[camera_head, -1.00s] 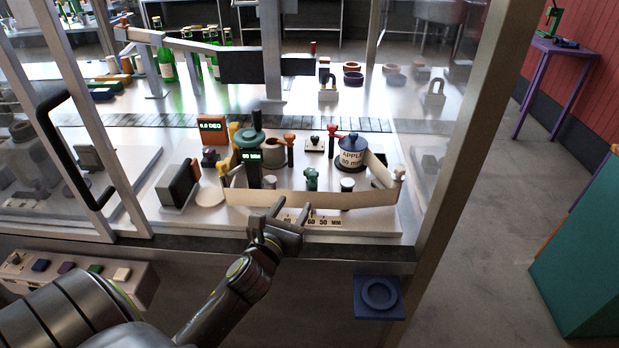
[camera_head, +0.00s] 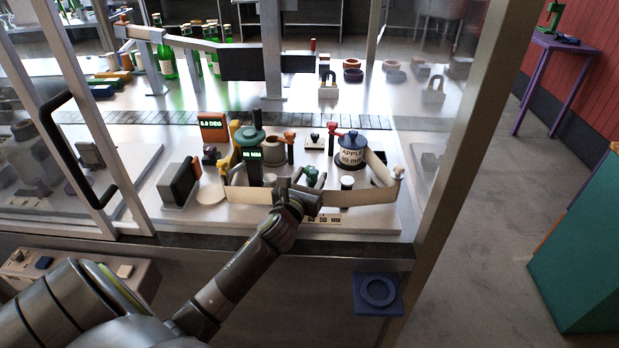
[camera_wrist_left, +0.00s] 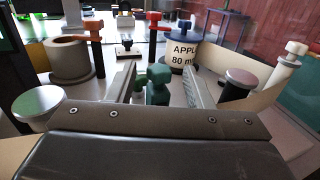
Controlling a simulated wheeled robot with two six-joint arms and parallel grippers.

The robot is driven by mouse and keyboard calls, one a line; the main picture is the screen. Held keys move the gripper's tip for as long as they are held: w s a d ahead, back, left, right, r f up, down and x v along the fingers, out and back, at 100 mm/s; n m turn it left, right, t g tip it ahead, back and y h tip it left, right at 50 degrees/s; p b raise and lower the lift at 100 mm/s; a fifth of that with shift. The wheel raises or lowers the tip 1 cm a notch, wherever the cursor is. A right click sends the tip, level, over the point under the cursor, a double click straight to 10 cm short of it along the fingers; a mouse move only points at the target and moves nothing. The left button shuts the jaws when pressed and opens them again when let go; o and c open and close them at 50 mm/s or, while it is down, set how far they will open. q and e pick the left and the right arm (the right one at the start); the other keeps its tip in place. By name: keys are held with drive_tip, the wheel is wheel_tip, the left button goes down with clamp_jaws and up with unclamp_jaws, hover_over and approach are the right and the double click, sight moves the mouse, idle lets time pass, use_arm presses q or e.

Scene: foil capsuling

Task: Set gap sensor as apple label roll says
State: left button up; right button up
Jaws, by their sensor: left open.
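The apple label roll (camera_head: 351,157) has a blue cap and reads "APPLE 80 mm"; its lower lettering also shows in the left wrist view (camera_wrist_left: 182,55). A dark green sensor piece with a knob (camera_head: 313,174) stands in front of it, behind the printed MM scale (camera_head: 323,220). My left gripper (camera_head: 302,181) is open over the label web. In the left wrist view its fingers (camera_wrist_left: 160,82) stand either side of the green knob (camera_wrist_left: 158,76); contact cannot be told. A green-lit display (camera_head: 251,155) shows a blurred MM value, perhaps 60. My right gripper is out of view.
The pale label web (camera_head: 360,197) runs across the machine's front. White-topped rollers (camera_head: 347,183) and an orange-topped post (camera_head: 289,147) stand close around my gripper. A glass door with a black handle (camera_head: 75,150) stands at left, a metal frame post (camera_head: 460,140) at right.

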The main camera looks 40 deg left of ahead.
use_arm(q)
clamp_jaws()
drive_tip(key=shift+s+a+p, duration=0.2)
drive_tip(key=shift+s+a, duration=0.25)
drive_tip(key=shift+a, duration=0.3)
drive_tip(key=shift+s+a+p, duration=0.15)
drive_tip(key=shift+s+a, duration=0.3)
drive_tip(key=shift+a, duration=0.25)
unclamp_jaws()
drive_tip(key=shift+d, duration=0.1)
drive_tip(key=b+v, duration=0.3)
drive_tip(key=v, duration=1.4)
drive_tip(key=shift+s, duration=0.2)
